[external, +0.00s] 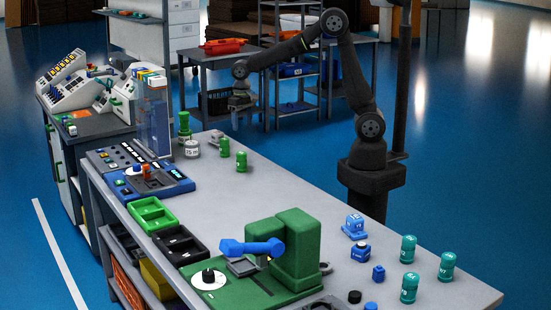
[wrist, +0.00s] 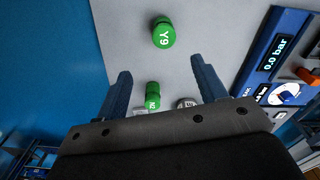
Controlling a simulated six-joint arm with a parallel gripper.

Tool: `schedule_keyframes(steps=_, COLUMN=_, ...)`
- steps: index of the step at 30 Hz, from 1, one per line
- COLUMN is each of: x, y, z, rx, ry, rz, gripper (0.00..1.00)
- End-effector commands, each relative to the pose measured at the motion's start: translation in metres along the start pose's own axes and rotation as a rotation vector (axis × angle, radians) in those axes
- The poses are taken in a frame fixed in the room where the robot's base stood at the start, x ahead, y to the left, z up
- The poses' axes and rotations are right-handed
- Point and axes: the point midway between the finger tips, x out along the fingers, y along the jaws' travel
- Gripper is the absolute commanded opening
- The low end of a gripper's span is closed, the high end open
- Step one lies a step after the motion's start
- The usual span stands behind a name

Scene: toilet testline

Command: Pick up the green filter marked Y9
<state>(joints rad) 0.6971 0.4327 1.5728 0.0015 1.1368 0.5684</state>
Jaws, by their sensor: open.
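The green filter marked Y9 (wrist: 163,32) stands on the grey table near the top of the wrist view. In the external view it appears to be the nearer of two small green cylinders (external: 241,161), its label unreadable there. A second green filter (wrist: 152,95) shows lower in the wrist view, between my fingers in the picture; it is the farther cylinder (external: 224,147) in the external view. My gripper (wrist: 160,68) is open and empty. In the external view my gripper (external: 240,101) hangs above the table's far end, higher than the filters and apart from them.
A white cylinder (external: 192,148) and a taller green part (external: 184,125) stand left of the filters. A blue pressure panel (external: 145,180) lies at the table's left edge. A green fixture (external: 290,250) and several teal cylinders (external: 409,249) stand nearer. The middle of the table is clear.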

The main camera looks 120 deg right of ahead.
Motion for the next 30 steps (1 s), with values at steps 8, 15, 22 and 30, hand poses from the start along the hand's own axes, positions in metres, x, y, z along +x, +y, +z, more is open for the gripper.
schedule_keyframes(steps=8, x=0.044, y=0.0, z=0.001, rx=0.011, ry=-0.003, rz=0.005, gripper=0.65)
schedule_keyframes(steps=15, x=0.095, y=0.0, z=0.001, rx=0.01, ry=-0.003, rz=0.004, gripper=0.65)
schedule_keyframes(steps=22, x=0.12, y=-0.001, z=0.0, rx=0.01, ry=0.001, rz=0.001, gripper=0.65)
schedule_keyframes(steps=30, x=0.147, y=-0.005, z=-0.002, rx=0.009, ry=-0.001, rz=0.003, gripper=0.65)
